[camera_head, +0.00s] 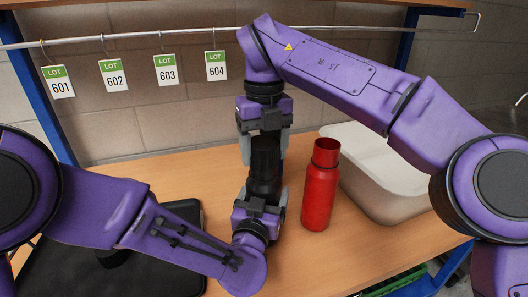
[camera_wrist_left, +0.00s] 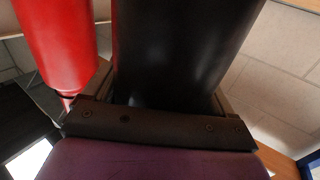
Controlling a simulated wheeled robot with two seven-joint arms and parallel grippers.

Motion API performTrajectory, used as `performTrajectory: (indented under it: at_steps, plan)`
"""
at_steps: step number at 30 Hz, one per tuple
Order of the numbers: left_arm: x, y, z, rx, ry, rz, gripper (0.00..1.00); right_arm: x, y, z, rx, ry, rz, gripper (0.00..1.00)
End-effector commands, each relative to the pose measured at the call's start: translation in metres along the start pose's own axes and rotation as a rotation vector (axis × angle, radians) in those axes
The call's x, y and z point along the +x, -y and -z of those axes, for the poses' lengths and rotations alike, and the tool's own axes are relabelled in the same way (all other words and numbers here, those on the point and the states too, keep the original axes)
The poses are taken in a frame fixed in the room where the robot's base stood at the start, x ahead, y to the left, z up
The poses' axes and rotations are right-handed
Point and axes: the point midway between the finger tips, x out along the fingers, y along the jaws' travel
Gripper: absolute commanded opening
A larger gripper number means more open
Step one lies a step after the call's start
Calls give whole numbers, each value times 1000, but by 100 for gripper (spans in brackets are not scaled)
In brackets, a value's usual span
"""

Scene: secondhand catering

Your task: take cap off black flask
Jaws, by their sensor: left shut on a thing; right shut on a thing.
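The black flask (camera_head: 265,165) stands upright between my two grippers in the head view. My left gripper (camera_head: 262,192) is below and shut around its lower body. The flask also fills the middle of the left wrist view (camera_wrist_left: 180,50), between the jaws. My right gripper (camera_head: 263,145) comes down from above and is shut on the cap at the flask's top end. The right fingers and gripper body mostly hide the cap, and I cannot see whether there is a gap between it and the flask.
A red flask (camera_head: 319,195) stands close to the right, also in the left wrist view (camera_wrist_left: 62,45). A pale bin (camera_head: 385,205) is behind it. A black tray (camera_head: 188,212) lies left on the wooden table (camera_head: 310,270). Lot tags (camera_head: 165,69) hang from a rail behind.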

Motion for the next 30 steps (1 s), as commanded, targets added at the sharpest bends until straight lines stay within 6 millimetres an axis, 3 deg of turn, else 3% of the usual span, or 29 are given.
performTrajectory:
  at_steps: [9,18,24,25,26,30]
  plan:
    - [0,0,1,-1,-2,0,0,-3,0,0,1,0,1,31]
    - [0,0,1,-1,-2,0,0,-40,0,0,3,1,2,31]
    - [0,0,1,-1,-2,0,0,-41,0,0,0,0,0,31]
    - [0,0,1,-1,-2,0,92,-41,0,0,0,0,0,31]
    - [0,0,1,0,-2,0,100,-41,0,0,0,0,0,31]
    - [0,0,1,0,-1,0,100,-41,0,0,0,0,0,31]
